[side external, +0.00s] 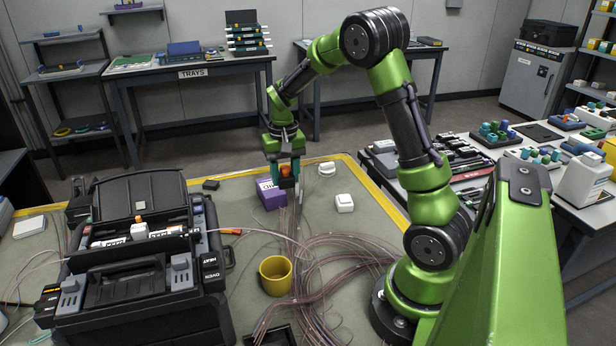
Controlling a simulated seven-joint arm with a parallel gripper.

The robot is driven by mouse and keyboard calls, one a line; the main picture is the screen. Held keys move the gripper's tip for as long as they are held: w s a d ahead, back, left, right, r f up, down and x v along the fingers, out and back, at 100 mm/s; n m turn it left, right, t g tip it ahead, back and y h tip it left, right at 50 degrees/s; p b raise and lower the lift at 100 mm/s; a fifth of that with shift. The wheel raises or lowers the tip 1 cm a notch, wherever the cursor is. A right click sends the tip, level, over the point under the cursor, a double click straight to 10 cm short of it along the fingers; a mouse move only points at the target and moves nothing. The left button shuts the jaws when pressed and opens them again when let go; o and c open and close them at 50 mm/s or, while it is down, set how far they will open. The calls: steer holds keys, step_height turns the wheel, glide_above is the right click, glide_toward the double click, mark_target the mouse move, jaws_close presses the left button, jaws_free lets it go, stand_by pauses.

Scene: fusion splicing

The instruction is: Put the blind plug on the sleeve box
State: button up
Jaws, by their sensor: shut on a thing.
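My gripper (284,174) points down with its teal fingers shut on a small orange-red piece, which I take as the blind plug (285,171). The fingers partly cover the plug. The sleeve box, as I take it, is a purple box (267,196) with a white label on the mat. The gripper and plug appear at the box's right side in this view. I cannot tell whether the plug is above the box, beside it, or touching it.
A black fusion splicer (140,285) stands at the left. A yellow cup (276,275) and loose fibre bundles (340,255) lie in front of the purple box. White pieces (344,203) sit right of it. Some mat is clear between cup and box.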

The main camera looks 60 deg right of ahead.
glide_above(271, 186)
steer(key=shift+s+a+f, duration=0.1)
steer(key=shift+a+f, duration=0.05)
steer(key=shift+f, duration=1.95)
steer(key=shift+f, duration=0.2)
steer(key=o, duration=1.1)
steer(key=shift+c, duration=0.2)
